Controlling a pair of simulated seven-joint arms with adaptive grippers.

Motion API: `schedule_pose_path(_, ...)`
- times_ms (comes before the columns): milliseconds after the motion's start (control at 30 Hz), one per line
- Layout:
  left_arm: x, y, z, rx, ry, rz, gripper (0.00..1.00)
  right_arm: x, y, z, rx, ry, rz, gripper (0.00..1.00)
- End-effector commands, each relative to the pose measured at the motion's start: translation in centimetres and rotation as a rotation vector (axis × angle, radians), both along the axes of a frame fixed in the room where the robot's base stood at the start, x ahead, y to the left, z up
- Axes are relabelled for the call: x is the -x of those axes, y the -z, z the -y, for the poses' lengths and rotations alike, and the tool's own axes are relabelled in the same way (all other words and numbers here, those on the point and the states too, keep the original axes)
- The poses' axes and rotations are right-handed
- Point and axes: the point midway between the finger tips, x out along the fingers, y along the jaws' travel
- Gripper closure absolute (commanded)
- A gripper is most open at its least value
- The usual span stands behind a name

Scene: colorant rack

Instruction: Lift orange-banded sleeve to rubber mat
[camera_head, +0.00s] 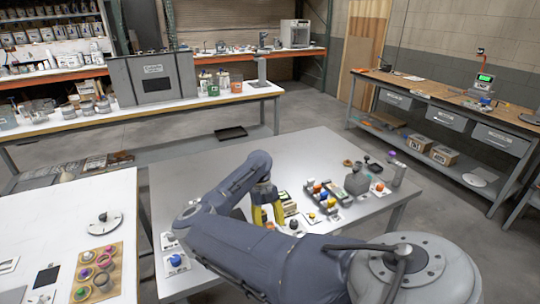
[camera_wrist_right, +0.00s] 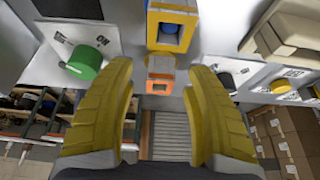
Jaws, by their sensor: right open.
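My right gripper (camera_head: 267,214) reaches down over the grey middle table, its yellow fingers low near small items. In the right wrist view the gripper (camera_wrist_right: 161,72) is open, with nothing held. A small block with an orange band (camera_wrist_right: 160,74) shows between and just beyond the fingertips; it looks like the orange-banded sleeve, and I cannot tell whether the fingers touch it. A yellow-framed piece with a blue centre (camera_wrist_right: 170,30) sits right behind it. I cannot clearly identify the rubber mat; a dark square (camera_head: 46,277) lies on the white left table. My left gripper is not in view.
A green knob (camera_wrist_right: 84,62) on a white card is left of the fingers in the wrist view. A rack with coloured pieces (camera_head: 327,196) stands right of the gripper. A wooden tray of round pots (camera_head: 97,272) is on the left table. The middle table's back area is clear.

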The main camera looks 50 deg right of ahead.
Motion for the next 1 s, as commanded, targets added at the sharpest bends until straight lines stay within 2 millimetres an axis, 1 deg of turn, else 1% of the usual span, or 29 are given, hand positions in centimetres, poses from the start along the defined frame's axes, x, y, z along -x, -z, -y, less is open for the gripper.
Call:
schedule_pose_path(33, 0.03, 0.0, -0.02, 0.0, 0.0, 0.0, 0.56, 0.21, 0.43, -0.07, 0.0, 0.0, -0.001, 0.47)
schedule_pose_path(167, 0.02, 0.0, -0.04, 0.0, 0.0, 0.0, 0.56, 0.37, 0.98, -0.17, 0.0, 0.0, 0.0, 0.47)
schedule_pose_path(433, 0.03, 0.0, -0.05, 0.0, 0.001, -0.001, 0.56, 0.39, 1.04, -0.19, 0.0, 0.0, 0.001, 0.46)
schedule_pose_path(800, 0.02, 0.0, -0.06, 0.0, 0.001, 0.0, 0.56, 0.37, 1.03, -0.18, 0.0, 0.0, 0.001, 0.89)
schedule_pose_path(833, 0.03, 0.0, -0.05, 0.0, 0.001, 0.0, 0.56, 0.37, 1.03, -0.19, 0.0, 0.0, 0.001, 0.91)
schedule_pose_path(1000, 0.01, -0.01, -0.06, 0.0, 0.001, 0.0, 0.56, 0.37, 1.03, -0.19, 0.0, 0.0, 0.001, 0.91)
